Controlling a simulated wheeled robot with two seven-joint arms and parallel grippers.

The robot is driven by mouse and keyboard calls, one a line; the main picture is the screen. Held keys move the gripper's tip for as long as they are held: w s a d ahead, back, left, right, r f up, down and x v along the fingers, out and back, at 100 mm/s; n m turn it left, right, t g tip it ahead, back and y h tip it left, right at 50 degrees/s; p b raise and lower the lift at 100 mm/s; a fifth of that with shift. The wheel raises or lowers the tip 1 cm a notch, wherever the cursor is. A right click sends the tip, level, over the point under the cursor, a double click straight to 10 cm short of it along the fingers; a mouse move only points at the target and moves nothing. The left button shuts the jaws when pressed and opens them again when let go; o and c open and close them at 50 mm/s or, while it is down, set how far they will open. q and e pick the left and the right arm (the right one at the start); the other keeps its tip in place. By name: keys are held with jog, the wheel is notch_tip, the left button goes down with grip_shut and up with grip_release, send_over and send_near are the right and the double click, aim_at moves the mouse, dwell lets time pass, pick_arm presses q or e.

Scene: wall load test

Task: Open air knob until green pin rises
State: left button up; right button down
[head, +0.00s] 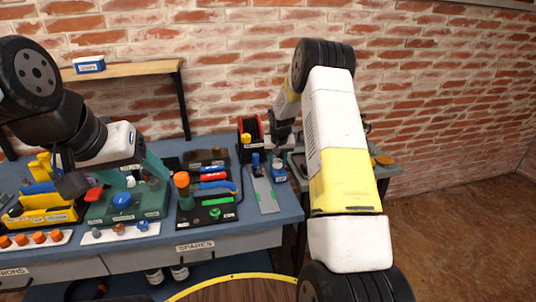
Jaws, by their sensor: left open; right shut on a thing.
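A blue round knob (122,201) sits on a green labelled block (155,203) on the bench at left; I cannot read whether it is the air knob. A smaller green knob (215,212) is on a black panel (190,221) to its right. I cannot make out a green pin. My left gripper (72,182) is open, above and left of the blue knob, by the yellow rack. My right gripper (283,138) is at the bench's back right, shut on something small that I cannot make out. My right forearm hides part of that area.
A yellow rack (45,208) and a white strip with several orange caps (38,239) are at far left. An orange-topped post (182,180), a grey plate (263,196) and a red-black reel (250,130) stand further right. A wooden shelf (130,71) holds a blue-white box (89,65).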

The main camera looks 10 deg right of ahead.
jog(key=n, duration=0.2)
jog(key=n+y, duration=0.2)
jog(key=n, duration=0.1)
jog(key=shift+d+n, duration=0.25)
jog(key=shift+n, duration=0.05)
jog(key=n+y, duration=0.1)
jog(key=n, duration=0.1)
jog(key=n+g, duration=0.1)
jog(key=n, duration=0.1)
jog(key=shift+w+n+y, duration=0.1)
jog(key=shift+n+y, duration=0.3)
jog(key=c, duration=0.9)
grip_release()
jog(key=v, duration=0.7)
jog(key=shift+r, duration=0.4)
